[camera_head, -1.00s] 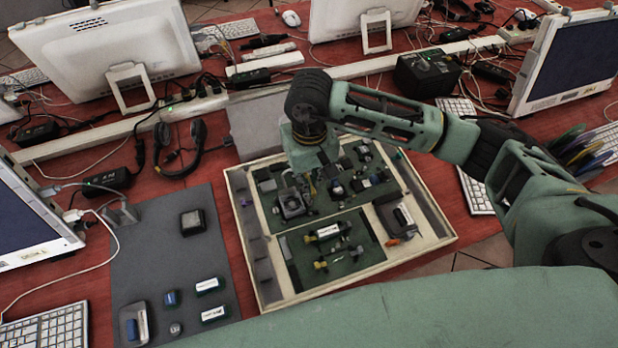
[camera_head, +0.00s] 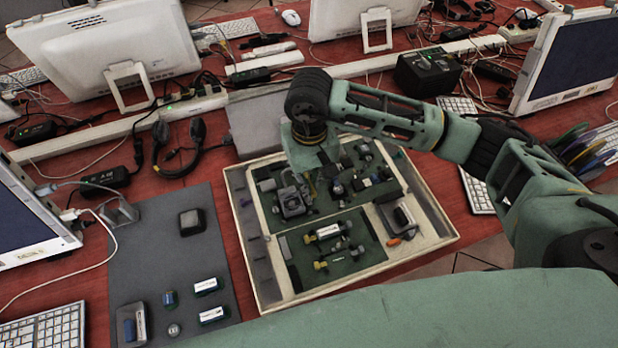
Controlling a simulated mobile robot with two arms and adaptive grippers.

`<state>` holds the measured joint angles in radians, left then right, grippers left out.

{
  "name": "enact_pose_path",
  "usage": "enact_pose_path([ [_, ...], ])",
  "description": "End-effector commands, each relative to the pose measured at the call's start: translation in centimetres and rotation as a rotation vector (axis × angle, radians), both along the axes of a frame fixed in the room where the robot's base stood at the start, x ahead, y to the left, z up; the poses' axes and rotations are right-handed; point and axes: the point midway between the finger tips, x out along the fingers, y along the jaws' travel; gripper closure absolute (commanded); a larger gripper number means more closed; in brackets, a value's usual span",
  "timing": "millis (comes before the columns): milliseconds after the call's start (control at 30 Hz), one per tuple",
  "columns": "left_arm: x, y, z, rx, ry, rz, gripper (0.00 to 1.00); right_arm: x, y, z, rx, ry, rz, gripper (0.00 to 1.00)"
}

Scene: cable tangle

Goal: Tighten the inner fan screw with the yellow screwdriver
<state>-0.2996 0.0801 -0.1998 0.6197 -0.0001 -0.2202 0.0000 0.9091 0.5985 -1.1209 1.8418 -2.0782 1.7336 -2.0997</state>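The grey fan (camera_head: 291,203) sits on the green board in the upper left part of the pale tray (camera_head: 262,277). My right arm reaches in from the right and points down over this board. My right gripper (camera_head: 309,184) is just beside the fan, at its upper right. Its fingers are small and largely hidden by the wrist, so I cannot tell whether they are open or shut. A thin yellowish bit shows under the wrist; I cannot tell whether it is the yellow screwdriver. The inner fan screw is too small to make out. My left gripper is not in view.
The tray also holds a lower green board (camera_head: 345,262) with several parts and a right compartment with an orange-tipped item (camera_head: 394,241). A grey mat (camera_head: 150,245) with small components lies to the left. Headphones (camera_head: 180,150), monitors and cables surround the tray.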

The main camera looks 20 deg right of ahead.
Motion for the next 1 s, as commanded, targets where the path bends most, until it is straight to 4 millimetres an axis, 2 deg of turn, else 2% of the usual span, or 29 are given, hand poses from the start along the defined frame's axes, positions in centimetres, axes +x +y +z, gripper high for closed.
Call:
enact_pose_path([
  [167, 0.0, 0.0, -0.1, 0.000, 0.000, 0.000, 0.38, 0.0, 0.0, 0.0, 0.000, -0.001, -0.015, 1.00],
  [800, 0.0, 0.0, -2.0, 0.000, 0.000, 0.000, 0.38, 0.0, 0.1, -0.1, 0.000, -0.001, -0.482, 1.00],
  [1000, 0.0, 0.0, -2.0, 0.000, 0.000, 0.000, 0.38, 0.0, 0.1, 0.0, 0.000, 0.000, -0.527, 1.00],
])
